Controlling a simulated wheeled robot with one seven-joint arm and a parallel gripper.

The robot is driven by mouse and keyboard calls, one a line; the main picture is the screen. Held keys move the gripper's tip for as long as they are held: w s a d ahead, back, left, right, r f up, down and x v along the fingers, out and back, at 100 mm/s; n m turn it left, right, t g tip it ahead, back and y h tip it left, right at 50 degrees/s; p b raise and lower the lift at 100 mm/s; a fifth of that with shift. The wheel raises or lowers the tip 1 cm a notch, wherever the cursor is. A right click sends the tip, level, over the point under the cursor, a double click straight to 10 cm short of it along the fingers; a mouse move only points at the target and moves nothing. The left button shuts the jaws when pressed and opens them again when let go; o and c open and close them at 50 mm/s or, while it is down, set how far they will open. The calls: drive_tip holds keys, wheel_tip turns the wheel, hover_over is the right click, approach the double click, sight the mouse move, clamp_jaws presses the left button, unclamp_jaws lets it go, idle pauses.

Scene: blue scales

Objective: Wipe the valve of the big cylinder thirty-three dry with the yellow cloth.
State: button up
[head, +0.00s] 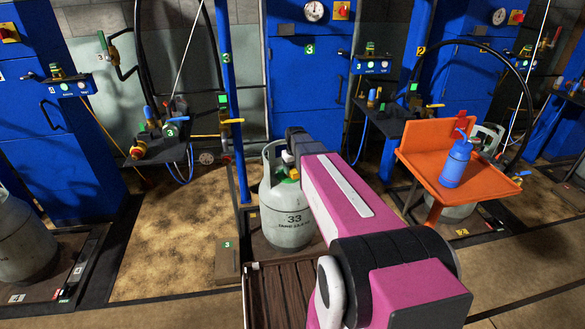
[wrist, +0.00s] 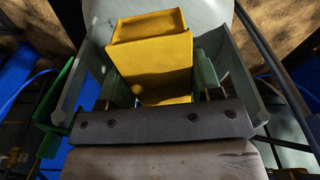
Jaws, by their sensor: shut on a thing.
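The big grey cylinder marked 33 (head: 292,222) stands upright on a low platform beside a blue post. Its valve (head: 291,175), with green and yellow parts, shows just under the end of my arm. In the wrist view my gripper (wrist: 160,82) is shut on the yellow cloth (wrist: 150,65), which looks like a folded, boxy pad between the fingers. The pale grey cylinder body (wrist: 205,13) lies behind the cloth there. The valve is hidden or not clear in the wrist view, so I cannot tell whether the cloth touches it. Any wetness is not visible.
A blue spray bottle (head: 455,163) stands on an orange tray table (head: 418,150) at the right. Another grey cylinder (head: 22,240) stands at the far left. Blue posts (head: 228,90), hoses and blue cabinets (head: 300,85) surround the spot. Open floor (head: 170,245) lies left of cylinder 33.

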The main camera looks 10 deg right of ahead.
drive_tip(key=shift+r, duration=0.1)
idle(0.4)
drive_tip(key=shift+r, duration=1)
drive_tip(key=shift+s+r, duration=0.5)
drive_tip(key=shift+s, duration=1.25)
drive_tip(key=shift+s+r, duration=0.45)
drive_tip(key=shift+s, duration=1.3)
drive_tip(key=shift+s+r, duration=0.5)
drive_tip(key=shift+s, duration=1.25)
drive_tip(key=shift+s+a+r+m, duration=0.15)
drive_tip(key=shift+r+m, duration=0.3)
drive_tip(key=shift+r, duration=2.9)
drive_tip(key=shift+s+a+r+m, duration=0.1)
drive_tip(key=shift+r+m, duration=0.4)
drive_tip(key=shift+r, duration=2.9)
drive_tip(key=shift+s+a+r+m, duration=0.15)
drive_tip(key=shift+r+m, duration=0.3)
drive_tip(key=shift+r, duration=2.9)
